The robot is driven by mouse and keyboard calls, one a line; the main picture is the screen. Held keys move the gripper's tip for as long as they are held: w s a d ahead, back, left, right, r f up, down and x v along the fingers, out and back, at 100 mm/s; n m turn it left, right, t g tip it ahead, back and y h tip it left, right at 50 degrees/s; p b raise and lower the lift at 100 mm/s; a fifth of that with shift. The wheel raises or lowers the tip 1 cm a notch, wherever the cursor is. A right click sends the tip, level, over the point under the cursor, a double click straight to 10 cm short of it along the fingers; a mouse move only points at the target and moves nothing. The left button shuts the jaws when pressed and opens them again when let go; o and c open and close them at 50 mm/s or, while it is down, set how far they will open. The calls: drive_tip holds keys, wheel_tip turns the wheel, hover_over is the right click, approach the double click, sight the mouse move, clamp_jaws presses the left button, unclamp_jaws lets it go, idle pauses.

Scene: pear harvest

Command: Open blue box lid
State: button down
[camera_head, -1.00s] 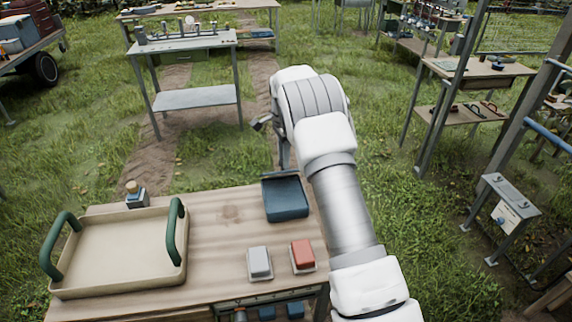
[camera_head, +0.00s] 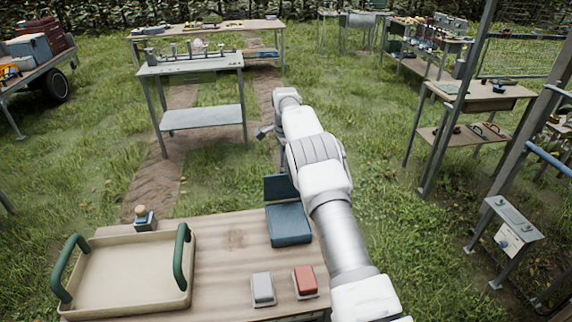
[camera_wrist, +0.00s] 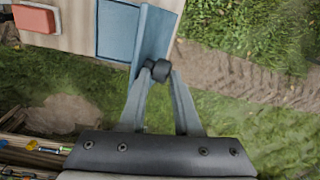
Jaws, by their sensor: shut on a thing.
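The blue box (camera_head: 289,226) sits at the far right part of the wooden table. Its lid (camera_head: 279,188) stands raised at the box's far edge, roughly upright. In the wrist view the lid (camera_wrist: 157,38) is seen nearly edge-on, beside the box's flat blue face (camera_wrist: 118,30). My gripper (camera_wrist: 160,72) is shut on a dark knob at the lid's edge. In the head view my arm hides the fingertips and part of the lid.
A beige tray (camera_head: 92,302) with green handles lies at the table's left. A grey block (camera_head: 262,289) and a red block (camera_head: 305,281) sit in front of the box. A small knobbed item (camera_head: 144,218) stands at the back left. Grass lies beyond.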

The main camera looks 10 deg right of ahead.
sight(283, 173)
drive_tip(key=f, duration=0.3)
drive_tip(key=shift+s+a, duration=0.3)
drive_tip(key=shift+s, duration=0.1)
drive_tip(key=shift+c, duration=2.4)
unclamp_jaws()
drive_tip(key=shift+w, duration=0.1)
drive_tip(key=shift+w+r, duration=0.1)
drive_tip(key=shift+r, duration=0.25)
wheel_tip(283, 173, up, 18)
drive_tip(key=p, duration=0.4)
drive_tip(key=shift+s+d+r, duration=0.15)
drive_tip(key=shift+s+r, duration=0.05)
drive_tip(key=shift+r, duration=0.05)
